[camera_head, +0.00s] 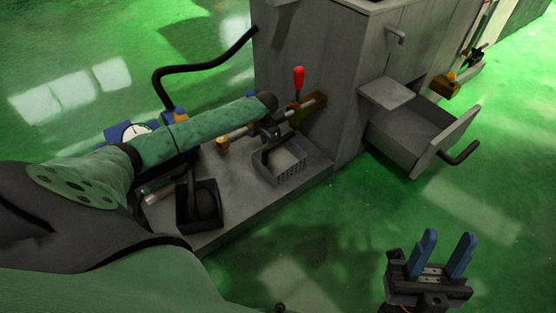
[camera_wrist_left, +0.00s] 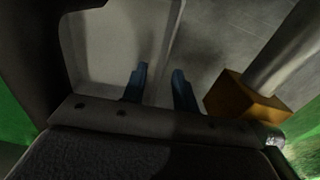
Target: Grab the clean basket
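A light grey basket (camera_head: 287,168) with slotted sides sits on the machine's grey ledge in the head view. My left gripper (camera_head: 268,150) is over its left part; its fingertips are hard to make out there. In the left wrist view, the left gripper (camera_wrist_left: 160,82) has its two blue fingers apart, with a gap between them. A pale basket wall (camera_wrist_left: 168,45) runs up from between the fingertips; I cannot tell whether they touch it. My right gripper (camera_head: 447,254) is open and empty over the green floor at the lower right.
A black basket (camera_head: 183,222) stands on the ledge to the left. A lever with a red knob (camera_head: 299,77) rises behind the grey basket. A brown block (camera_wrist_left: 240,100) is right of the left fingers. An open grey drawer (camera_head: 408,140) juts out at right. Floor in front is clear.

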